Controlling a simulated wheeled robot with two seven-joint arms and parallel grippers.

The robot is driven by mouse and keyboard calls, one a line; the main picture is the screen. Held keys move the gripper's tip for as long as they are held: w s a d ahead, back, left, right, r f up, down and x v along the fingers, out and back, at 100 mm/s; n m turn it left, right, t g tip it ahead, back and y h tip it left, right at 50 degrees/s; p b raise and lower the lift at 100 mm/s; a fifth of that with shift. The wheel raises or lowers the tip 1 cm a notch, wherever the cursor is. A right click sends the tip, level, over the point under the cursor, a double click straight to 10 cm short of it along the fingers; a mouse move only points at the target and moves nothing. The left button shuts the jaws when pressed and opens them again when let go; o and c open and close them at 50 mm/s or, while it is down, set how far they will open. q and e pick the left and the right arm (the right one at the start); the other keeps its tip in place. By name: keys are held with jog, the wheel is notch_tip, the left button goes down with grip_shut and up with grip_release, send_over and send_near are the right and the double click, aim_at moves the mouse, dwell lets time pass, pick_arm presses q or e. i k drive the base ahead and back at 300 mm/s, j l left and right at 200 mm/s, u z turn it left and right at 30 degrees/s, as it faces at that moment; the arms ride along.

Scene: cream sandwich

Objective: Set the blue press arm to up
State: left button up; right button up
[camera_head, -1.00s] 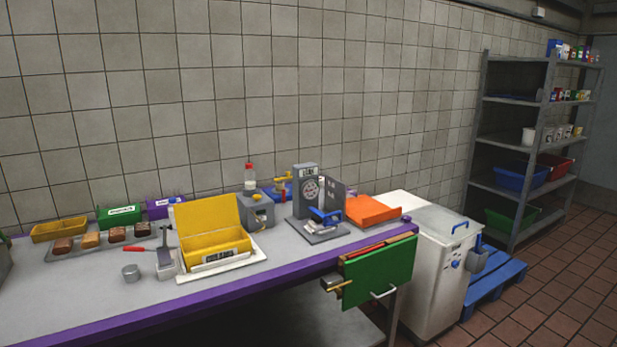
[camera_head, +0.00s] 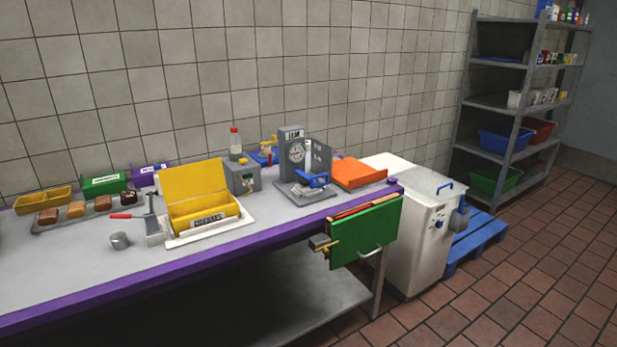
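The blue press arm (camera_head: 313,179) is on a grey press (camera_head: 304,189) with a flat base, on the table towards its right end. The arm looks low, close over the base, though it is small in the picture. A grey upright with a round dial (camera_head: 296,153) stands just behind it, and a grey plate (camera_head: 319,160) stands upright beside the dial. Neither of my grippers shows in the head view.
The table (camera_head: 130,289) has a purple front edge. Red floor (camera_head: 517,270) is clear at right.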

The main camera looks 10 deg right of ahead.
aim_at(312, 181)
jog(key=i+l+z, duration=0.15)
jog(key=z, duration=0.2)
jog(key=i+l+z, duration=0.25)
jog(key=z, duration=0.15)
jog(key=i+l+z, duration=0.15)
jog(key=z, duration=0.2)
jog(key=i+l+z, duration=0.2)
jog(key=i, duration=0.6)
